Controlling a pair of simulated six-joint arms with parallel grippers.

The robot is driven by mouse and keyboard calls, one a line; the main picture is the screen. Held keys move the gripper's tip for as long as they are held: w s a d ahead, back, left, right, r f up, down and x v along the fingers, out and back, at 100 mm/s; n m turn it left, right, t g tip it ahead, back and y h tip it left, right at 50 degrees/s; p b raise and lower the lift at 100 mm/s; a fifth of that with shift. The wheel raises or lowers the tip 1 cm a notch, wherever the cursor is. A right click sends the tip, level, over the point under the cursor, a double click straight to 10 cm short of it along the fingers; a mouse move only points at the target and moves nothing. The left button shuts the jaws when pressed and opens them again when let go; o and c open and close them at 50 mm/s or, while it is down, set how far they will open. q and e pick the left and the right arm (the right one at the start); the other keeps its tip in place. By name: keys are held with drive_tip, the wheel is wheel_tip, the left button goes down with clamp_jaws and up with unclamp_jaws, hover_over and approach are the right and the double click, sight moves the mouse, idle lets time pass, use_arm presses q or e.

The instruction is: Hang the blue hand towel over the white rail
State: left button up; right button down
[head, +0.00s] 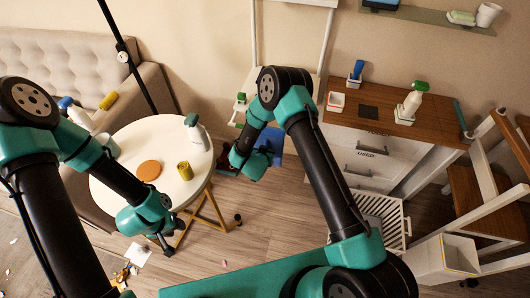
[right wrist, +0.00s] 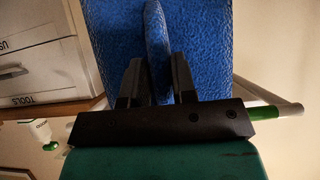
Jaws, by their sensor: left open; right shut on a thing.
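The blue hand towel (head: 274,140) hangs at my right gripper (head: 264,152), partly hidden by the arm in the head view. In the right wrist view the towel (right wrist: 205,35) fills the upper middle, and a raised fold of it is pinched between the two dark fingers (right wrist: 157,85). A white frame stands against the back wall, with a white rail (head: 300,2) across its top at the picture's edge. The towel is below that rail and apart from it. My left gripper (head: 166,246) is open and empty, low beside the round table's front edge.
The round white table (head: 130,190) holds an orange disc (head: 149,171), a yellow-green cup (head: 185,171) and a spray bottle (head: 196,132). A drawer cabinet (head: 375,160) stands right of the frame; a white basket (head: 385,215) is below it. Floor between table and basket is mostly clear.

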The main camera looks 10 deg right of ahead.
drive_tip(key=shift+f, duration=0.25)
drive_tip(key=c, duration=0.8)
unclamp_jaws()
drive_tip(key=shift+c, duration=0.2)
drive_tip(key=v, duration=0.8)
idle(0.8)
idle(0.4)
drive_tip(key=s+d+n+g+y, duration=0.2)
drive_tip(key=s+d+g+y, duration=0.2)
drive_tip(key=s, duration=0.6)
drive_tip(key=s+d+n+g+y, duration=0.1)
drive_tip(key=s+d+g+y, duration=0.4)
drive_tip(key=s, duration=0.6)
drive_tip(key=shift+r+n, duration=0.35)
drive_tip(key=shift+n, duration=0.05)
